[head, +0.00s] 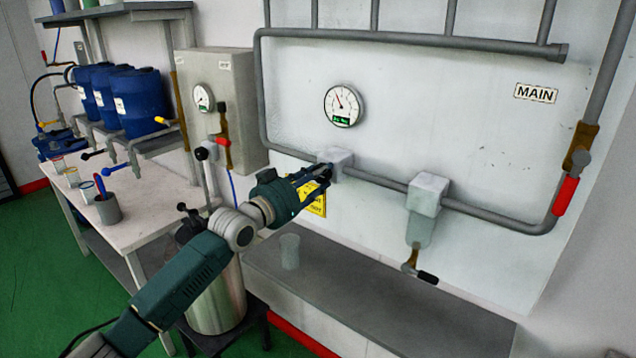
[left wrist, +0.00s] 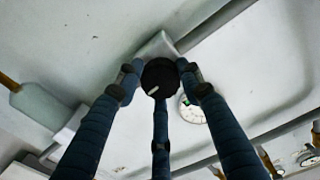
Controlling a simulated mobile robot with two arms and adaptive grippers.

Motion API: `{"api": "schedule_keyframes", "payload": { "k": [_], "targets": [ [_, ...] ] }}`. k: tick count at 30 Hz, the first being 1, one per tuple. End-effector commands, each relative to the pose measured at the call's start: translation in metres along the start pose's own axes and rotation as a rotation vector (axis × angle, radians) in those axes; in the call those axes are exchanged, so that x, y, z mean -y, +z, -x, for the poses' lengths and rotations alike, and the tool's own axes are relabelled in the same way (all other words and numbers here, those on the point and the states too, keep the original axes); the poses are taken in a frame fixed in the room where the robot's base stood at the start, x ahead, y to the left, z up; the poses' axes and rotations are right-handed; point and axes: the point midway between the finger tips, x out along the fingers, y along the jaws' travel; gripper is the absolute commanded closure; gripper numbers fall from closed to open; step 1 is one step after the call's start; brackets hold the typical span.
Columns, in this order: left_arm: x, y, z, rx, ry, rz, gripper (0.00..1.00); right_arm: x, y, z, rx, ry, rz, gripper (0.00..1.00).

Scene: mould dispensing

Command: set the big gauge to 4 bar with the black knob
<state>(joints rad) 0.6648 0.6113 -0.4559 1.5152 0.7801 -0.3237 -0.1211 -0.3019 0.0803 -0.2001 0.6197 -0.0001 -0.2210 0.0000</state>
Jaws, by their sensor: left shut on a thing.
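The big gauge (head: 343,106) is a round white dial on the wall panel. The black knob (left wrist: 160,78) sits on the front of a grey block (head: 341,160) on the pipe, below the gauge. Its white mark shows at its lower left edge in the left wrist view. My left gripper (head: 322,173) is shut on the knob, with its fingers around it. Part of the gauge (left wrist: 192,110) shows beside a finger in the left wrist view. My right gripper is not in view.
A smaller gauge (head: 203,98) is on a grey box at left. A red-handled valve (head: 566,196) is at right, and a filter bowl (head: 420,230) hangs from the pipe. A clear cup (head: 289,251) stands on the grey shelf (head: 370,290) below. Blue drums (head: 135,102) stand at left.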

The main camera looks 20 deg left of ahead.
Motion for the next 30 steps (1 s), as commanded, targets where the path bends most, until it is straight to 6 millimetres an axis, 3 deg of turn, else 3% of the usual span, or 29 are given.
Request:
{"api": "schedule_keyframes", "payload": {
  "k": [1,5,14,15,17,26,30],
  "targets": [
    [0.001,0.006,0.001,0.002,-0.002,-0.088,0.89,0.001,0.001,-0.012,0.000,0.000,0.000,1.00],
    [0.001,0.003,0.000,0.003,-0.001,-0.222,0.89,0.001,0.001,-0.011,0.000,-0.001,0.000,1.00],
    [0.001,0.003,0.000,0.005,0.000,-0.237,0.89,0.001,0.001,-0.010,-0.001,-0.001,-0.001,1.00],
    [0.001,0.003,0.000,0.006,0.000,-0.237,0.55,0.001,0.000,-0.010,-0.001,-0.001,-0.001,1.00],
    [0.001,0.003,0.000,0.005,0.000,-0.236,0.45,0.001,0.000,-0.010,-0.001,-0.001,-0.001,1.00],
    [0.000,0.002,0.001,0.002,0.000,-0.236,0.45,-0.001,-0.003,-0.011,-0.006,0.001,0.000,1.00],
    [0.001,0.003,0.014,0.003,0.000,-0.237,0.45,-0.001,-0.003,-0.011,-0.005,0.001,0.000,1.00]
  ]
}}
